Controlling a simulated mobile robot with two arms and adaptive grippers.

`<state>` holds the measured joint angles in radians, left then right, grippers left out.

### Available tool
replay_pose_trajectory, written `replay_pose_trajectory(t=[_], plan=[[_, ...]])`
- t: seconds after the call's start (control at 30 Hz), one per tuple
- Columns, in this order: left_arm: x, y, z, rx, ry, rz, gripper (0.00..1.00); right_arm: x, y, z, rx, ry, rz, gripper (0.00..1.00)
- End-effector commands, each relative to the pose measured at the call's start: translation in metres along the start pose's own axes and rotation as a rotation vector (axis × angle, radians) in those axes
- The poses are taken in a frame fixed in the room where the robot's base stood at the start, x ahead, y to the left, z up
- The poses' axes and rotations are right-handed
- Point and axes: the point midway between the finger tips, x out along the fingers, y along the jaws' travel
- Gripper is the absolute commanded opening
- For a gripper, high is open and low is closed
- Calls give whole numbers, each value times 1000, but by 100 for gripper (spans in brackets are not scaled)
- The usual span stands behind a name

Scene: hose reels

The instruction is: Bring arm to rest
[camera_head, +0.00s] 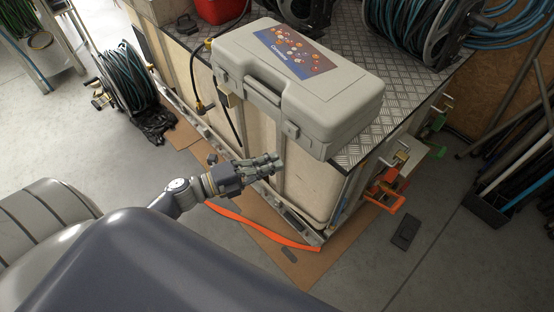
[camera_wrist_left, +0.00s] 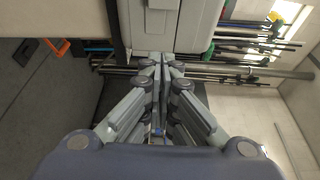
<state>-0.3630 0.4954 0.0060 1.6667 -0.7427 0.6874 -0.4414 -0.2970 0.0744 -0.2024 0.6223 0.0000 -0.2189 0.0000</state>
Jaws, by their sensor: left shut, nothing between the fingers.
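My left arm comes in from the left in the head view. Its gripper (camera_head: 262,164) is in front of the side of the wooden crate-like bench (camera_head: 300,178), below the front edge of the grey case (camera_head: 335,115). In the left wrist view the fingers of the left gripper (camera_wrist_left: 162,62) are together at their tips, with nothing between them. The grey case lies closed on the bench's metal top, and part of a grey case-like body (camera_wrist_left: 198,22) shows beyond the fingertips in the wrist view. My right gripper is not in view.
Hose reels stand on the bench top (camera_head: 420,25) and on the floor at left (camera_head: 122,78). An orange strap (camera_head: 262,230) lies by the bench's foot. Orange clamps (camera_head: 385,192) jut from its right end. A bin of pipes (camera_head: 487,207) stands at right.

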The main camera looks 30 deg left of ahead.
Motion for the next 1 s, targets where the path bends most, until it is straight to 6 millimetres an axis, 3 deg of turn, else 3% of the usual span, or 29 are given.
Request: replay_pose_trajectory(t=[0.43,0.57,0.67,0.8,0.87,1.0], plan=[[0,1,0,-3,-1,1,0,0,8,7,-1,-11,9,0],[-4,22,10,-83,-65,26,0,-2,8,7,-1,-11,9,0],[-14,67,26,-249,-196,80,0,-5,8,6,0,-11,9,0],[-48,164,36,-563,-449,196,0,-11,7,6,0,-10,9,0],[-67,205,30,-692,-557,249,0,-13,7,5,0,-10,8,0],[-117,294,-5,-963,-794,382,0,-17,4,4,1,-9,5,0]])
